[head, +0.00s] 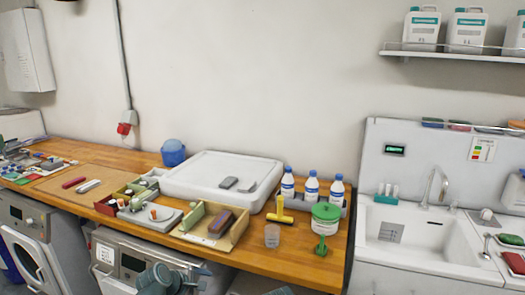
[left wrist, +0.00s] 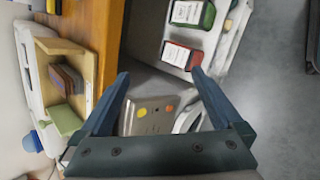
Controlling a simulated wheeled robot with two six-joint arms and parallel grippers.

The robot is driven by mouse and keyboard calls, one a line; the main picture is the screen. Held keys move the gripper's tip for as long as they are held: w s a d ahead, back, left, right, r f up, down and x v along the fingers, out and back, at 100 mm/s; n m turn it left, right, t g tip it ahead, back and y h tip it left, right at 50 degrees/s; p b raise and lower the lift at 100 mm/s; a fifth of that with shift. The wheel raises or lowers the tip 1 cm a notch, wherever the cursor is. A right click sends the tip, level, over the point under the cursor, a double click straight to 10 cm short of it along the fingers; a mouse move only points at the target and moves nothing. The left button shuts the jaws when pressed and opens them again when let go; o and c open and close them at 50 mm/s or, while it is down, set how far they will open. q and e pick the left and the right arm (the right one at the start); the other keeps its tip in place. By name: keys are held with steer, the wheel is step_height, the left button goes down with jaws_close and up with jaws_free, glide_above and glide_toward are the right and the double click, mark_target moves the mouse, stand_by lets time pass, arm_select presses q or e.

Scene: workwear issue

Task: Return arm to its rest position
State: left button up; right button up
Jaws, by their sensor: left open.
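My left gripper (left wrist: 158,76) is open in the left wrist view, with its two dark fingers apart and nothing between them. Behind the fingers are the grey front of a machine and floor, beyond the wooden worktop's edge. In the head view, a grey-green part of my arm (head: 165,280) shows at the bottom edge, low in front of the worktop (head: 262,250). The fingers cannot be made out clearly there. My right gripper is not in view.
A wooden tray (head: 240,229) with a brown brush (head: 222,220) sits near the worktop's front edge. A white tray (head: 190,185), bottles (head: 311,188) and a green-lidded tub (head: 325,217) stand to its right and behind. Washing machines (head: 30,240) are below; a sink (head: 418,236) is at right.

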arm_select(q)
steer(key=s+d+f+m+g+y, duration=0.1)
steer(key=s+f+m+g+y, duration=0.2)
steer(key=s+m, duration=0.5)
steer(key=s+f+m+g+y, duration=0.25)
steer(key=s+m, duration=0.25)
steer(key=m, duration=0.4)
steer(key=s+d+m+g, duration=0.1)
steer(key=s+d+m, duration=0.2)
steer(key=d, duration=0.7)
steer(key=shift+s+d+r+m+g+y, duration=0.35)
steer(key=shift+s+m, duration=0.05)
steer(key=shift+s, duration=0.85)
